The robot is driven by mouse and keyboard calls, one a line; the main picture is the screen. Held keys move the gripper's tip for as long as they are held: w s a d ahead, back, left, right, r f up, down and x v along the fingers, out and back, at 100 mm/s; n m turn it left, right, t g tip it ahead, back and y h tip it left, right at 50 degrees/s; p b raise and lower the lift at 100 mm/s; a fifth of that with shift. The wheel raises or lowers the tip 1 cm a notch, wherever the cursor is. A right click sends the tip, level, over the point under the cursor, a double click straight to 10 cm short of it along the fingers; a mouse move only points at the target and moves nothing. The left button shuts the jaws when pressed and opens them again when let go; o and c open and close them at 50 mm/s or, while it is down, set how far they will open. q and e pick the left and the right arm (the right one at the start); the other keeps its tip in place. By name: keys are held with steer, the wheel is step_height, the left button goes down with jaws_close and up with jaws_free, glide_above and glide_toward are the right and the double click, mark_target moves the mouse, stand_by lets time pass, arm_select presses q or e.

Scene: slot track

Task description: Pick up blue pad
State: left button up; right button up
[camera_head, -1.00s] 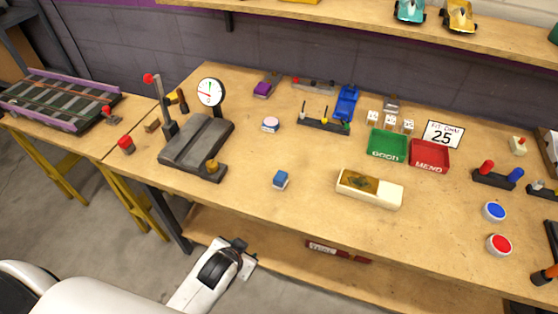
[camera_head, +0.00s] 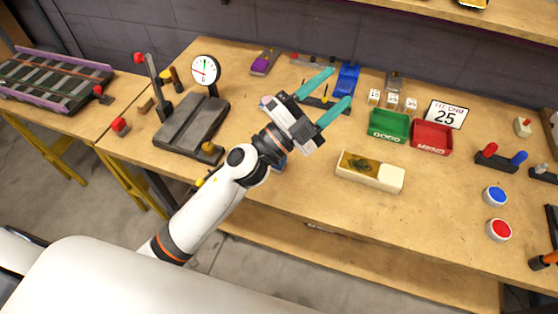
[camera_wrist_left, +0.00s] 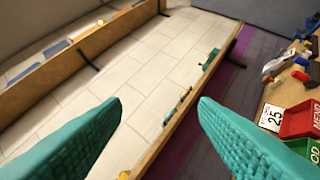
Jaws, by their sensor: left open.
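My left gripper (camera_head: 340,86) is open and empty, its two teal fingers spread and pointing up and right above the back of the workbench. A small blue block, which looks like the blue pad (camera_head: 281,164), lies on the bench mostly hidden behind my left wrist; only a sliver of it shows. The round white-and-blue item at the bench's middle is hidden behind my arm. In the left wrist view, the open fingers (camera_wrist_left: 160,103) frame the wall and shelf, with no pad between them. My right gripper is not in view.
A green tray (camera_head: 389,125) and red tray (camera_head: 432,137) stand right of the gripper. A cream block (camera_head: 371,171) lies in front of them. A dial gauge stand (camera_head: 206,71) is at left. A blue button (camera_head: 495,196) and red button (camera_head: 499,229) sit at right.

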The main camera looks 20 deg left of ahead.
arm_select(q)
steer(key=s+d+f+m+g+h, duration=0.1)
steer(key=s+d+m+g+h, duration=0.3)
steer(key=d+m+g, duration=0.65)
steer(key=a+f+m+g+y, duration=0.4)
steer(key=f+m+g+y, duration=0.35)
steer(key=f, duration=0.25)
steer(key=w+a+f+y, duration=0.2)
steer(key=w+a+y, duration=0.1)
steer(key=a+y, duration=0.4)
steer(key=w+a+f+y, duration=0.2)
steer(key=a+y, duration=0.2)
steer(key=a, duration=0.6)
steer(key=shift+n, duration=0.4)
steer(key=f, duration=0.5)
steer(key=shift+w+d+f+p, duration=0.15)
steer(key=shift+w+f+p, duration=0.05)
steer(key=shift+f+p, duration=0.2)
steer(key=f, duration=0.2)
steer(key=f+p, duration=0.1)
steer(key=f, duration=0.1)
steer(key=shift+s+d+f, duration=0.15)
steer(key=shift+s+f, duration=0.05)
steer(key=shift+f, duration=0.55)
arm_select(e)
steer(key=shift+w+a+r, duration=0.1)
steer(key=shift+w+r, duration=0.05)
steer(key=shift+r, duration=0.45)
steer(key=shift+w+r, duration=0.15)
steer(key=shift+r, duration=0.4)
